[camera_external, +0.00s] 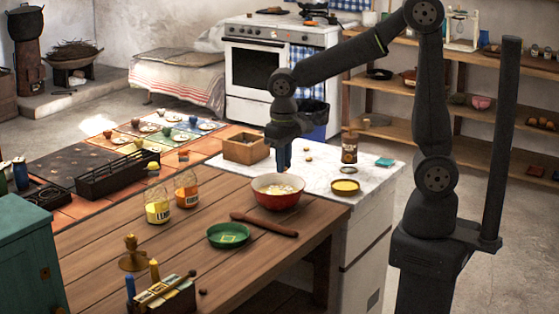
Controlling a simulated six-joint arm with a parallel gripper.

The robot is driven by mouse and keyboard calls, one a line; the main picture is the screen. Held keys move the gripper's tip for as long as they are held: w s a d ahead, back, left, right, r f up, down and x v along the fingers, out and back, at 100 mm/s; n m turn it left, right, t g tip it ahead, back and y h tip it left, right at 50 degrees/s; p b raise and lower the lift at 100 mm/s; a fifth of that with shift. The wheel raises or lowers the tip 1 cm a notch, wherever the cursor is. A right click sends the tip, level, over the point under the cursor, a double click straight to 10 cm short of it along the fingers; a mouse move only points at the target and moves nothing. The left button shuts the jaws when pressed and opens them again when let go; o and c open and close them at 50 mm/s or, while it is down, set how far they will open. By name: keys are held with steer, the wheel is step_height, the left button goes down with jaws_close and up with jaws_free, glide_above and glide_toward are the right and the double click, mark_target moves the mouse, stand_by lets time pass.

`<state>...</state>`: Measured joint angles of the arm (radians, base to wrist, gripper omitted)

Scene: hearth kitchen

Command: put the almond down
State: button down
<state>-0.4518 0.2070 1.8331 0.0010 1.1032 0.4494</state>
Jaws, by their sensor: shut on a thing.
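My gripper (284,168) points straight down just above the back rim of a red bowl (279,200) with pale contents. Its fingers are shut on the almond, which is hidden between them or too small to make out. Small brown nut-like pieces lie on the white marble top behind and to the right of the gripper, one of them (308,158) in the clear. I cannot tell whether those pieces are almonds.
A wooden box (246,149) stands left of the gripper. A yellow-filled dish (345,187), a dark tin (349,148) and a teal block (385,162) are on the marble at right. A rolling pin (264,225) and green dish (229,236) lie in front. Marble between bowl and tin is mostly free.

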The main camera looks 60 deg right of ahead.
step_height(320, 180, down, 7)
glide_above(263, 255)
step_height(263, 255, down, 8)
steer(key=shift+r, duration=0.1)
steer(key=shift+f, duration=2.05)
steer(key=shift+f, duration=0.1)
steer(key=c, duration=1.4)
jaws_free()
steer(key=shift+o, duration=0.2)
